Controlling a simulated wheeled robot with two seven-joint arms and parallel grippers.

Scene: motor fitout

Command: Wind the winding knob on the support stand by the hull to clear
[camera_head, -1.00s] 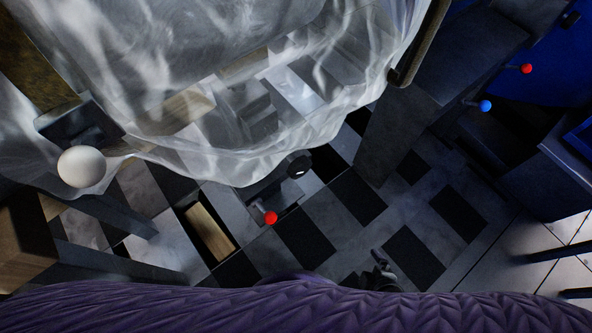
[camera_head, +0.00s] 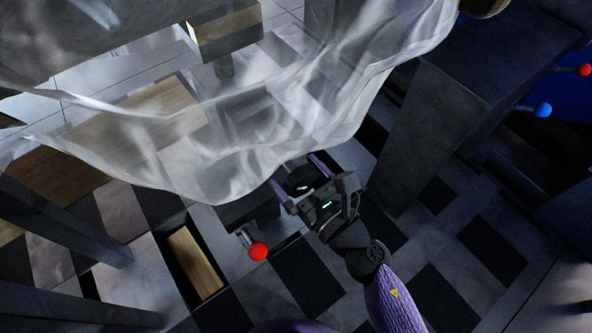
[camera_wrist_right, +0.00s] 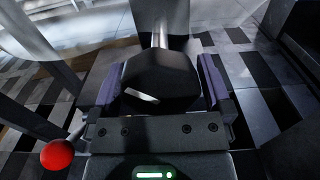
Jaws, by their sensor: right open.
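The winding knob (camera_wrist_right: 160,82) is dark and faceted with a pale mark on its face; it sits on a metal shaft in the right wrist view. In the head view the knob (camera_head: 303,181) shows partly, between the fingers of my right gripper (camera_head: 294,170). That gripper (camera_wrist_right: 161,66) is open, with one purple finger on each side of the knob; I cannot tell whether either touches it. The dark support stand (camera_head: 250,208) is partly hidden by a translucent sheet. My left gripper is not in view.
A red ball-ended lever (camera_head: 258,251) sticks out close to my right gripper. The translucent sheet (camera_head: 225,170) hangs just above it. A tall dark block (camera_head: 425,130) stands to the right. Blue (camera_head: 543,110) and red (camera_head: 583,70) ball levers are farther right.

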